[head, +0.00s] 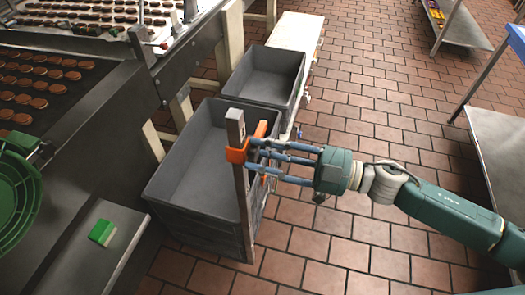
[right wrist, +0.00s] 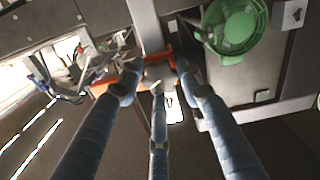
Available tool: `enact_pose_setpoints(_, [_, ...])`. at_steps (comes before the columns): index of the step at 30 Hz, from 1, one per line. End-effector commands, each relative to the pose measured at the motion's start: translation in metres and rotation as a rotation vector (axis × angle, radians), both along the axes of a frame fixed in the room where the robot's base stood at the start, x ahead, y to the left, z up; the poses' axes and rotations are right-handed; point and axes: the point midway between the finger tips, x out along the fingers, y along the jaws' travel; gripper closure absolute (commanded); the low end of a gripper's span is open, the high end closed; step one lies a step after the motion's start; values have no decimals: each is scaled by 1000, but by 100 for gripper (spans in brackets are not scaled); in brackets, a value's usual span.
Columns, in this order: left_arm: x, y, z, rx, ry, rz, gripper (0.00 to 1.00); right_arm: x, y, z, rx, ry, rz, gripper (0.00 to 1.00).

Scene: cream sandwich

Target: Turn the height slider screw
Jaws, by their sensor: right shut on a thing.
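The orange height slider (head: 236,155) sits on an upright grey metal post (head: 236,130) in front of the grey crates. It also shows in the right wrist view (right wrist: 104,88), crossing the post behind my fingertips. My right gripper (head: 258,156) comes in from the right, its blue fingers closed around the slider's near side. In the right wrist view the fingertips (right wrist: 156,74) meet at the slider. The gripper is shut on the height slider screw, which is mostly hidden between the fingers. My left gripper is not in view.
A large empty grey crate (head: 172,190) stands directly behind the post, with a smaller one (head: 262,102) beyond it. A conveyor with brown biscuits (head: 45,72) and a green round part (head: 15,195) are at left. A metal table (head: 500,140) stands at right. Tiled floor between is clear.

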Motion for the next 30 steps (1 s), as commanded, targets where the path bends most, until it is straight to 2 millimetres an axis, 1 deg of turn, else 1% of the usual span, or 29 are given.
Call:
enact_pose_setpoints(2, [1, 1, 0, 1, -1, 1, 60, 1, 0, 2, 3, -2, 0, 90])
enact_pose_setpoints(3, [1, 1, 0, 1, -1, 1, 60, 1, 0, 3, 3, -2, 0, 58])
enact_pose_setpoints(5, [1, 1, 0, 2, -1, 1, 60, 1, 0, 3, 4, -2, -1, 46])
enact_pose_setpoints(6, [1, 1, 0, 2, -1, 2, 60, 1, 0, 3, 4, -2, -1, 45])
enact_pose_setpoints(14, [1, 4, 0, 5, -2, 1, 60, 1, -1, 3, 3, -1, -1, 45])
enact_pose_setpoints(17, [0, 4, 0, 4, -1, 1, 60, 0, -7, 2, 2, 0, -4, 45])
enact_pose_setpoints(20, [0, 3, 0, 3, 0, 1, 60, -4, -20, 2, 0, 1, -4, 45])
enact_pose_setpoints(30, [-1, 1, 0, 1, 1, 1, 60, -27, -87, 1, -1, 2, -3, 45])
